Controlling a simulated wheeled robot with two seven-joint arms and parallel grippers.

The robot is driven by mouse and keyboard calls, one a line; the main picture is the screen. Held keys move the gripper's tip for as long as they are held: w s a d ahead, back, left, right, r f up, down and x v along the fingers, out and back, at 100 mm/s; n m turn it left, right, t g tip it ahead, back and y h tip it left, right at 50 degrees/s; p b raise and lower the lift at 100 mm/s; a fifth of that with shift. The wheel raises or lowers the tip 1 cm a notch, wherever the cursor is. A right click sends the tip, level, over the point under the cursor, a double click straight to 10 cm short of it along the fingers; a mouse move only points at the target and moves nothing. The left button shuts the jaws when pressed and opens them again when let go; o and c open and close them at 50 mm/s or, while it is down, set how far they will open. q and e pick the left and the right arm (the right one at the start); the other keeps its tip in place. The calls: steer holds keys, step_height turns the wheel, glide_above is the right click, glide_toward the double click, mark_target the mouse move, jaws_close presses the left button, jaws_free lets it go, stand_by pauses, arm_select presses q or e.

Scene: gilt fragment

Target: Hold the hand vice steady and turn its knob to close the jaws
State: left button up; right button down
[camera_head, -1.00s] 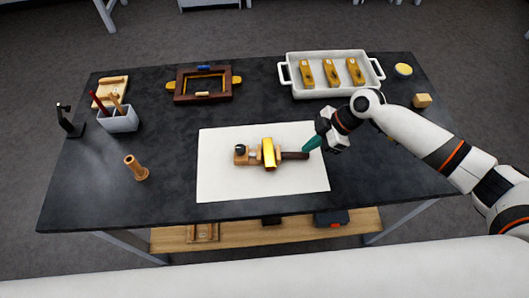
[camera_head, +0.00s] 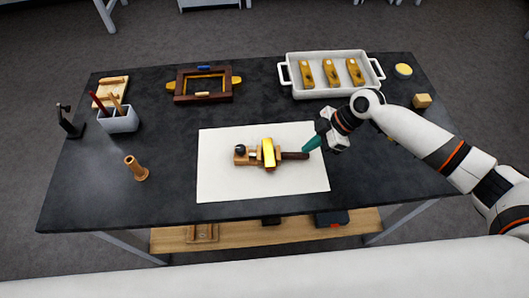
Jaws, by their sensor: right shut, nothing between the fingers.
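The hand vice (camera_head: 246,155) lies on a white sheet (camera_head: 225,185) in the middle of the table. It has a wooden body with a dark round knob (camera_head: 240,149) at its left end. A shiny gold piece (camera_head: 268,153) sits across its middle, and a dark handle (camera_head: 294,156) points right. My right gripper (camera_head: 306,150) has teal fingers. They are shut and empty, at the right end of the handle; I cannot tell whether they touch it. My left gripper is not in view.
A white tray (camera_head: 332,91) with several gold-topped wooden blocks stands at the back right. A dark wooden frame (camera_head: 204,99) lies at the back. The front of the table is clear.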

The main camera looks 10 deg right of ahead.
steer(key=shift+f+b, duration=0.45)
steer(key=shift+f, duration=0.15)
stand_by(0.6)
steer(key=shift+s+f, duration=0.2)
stand_by(2.4)
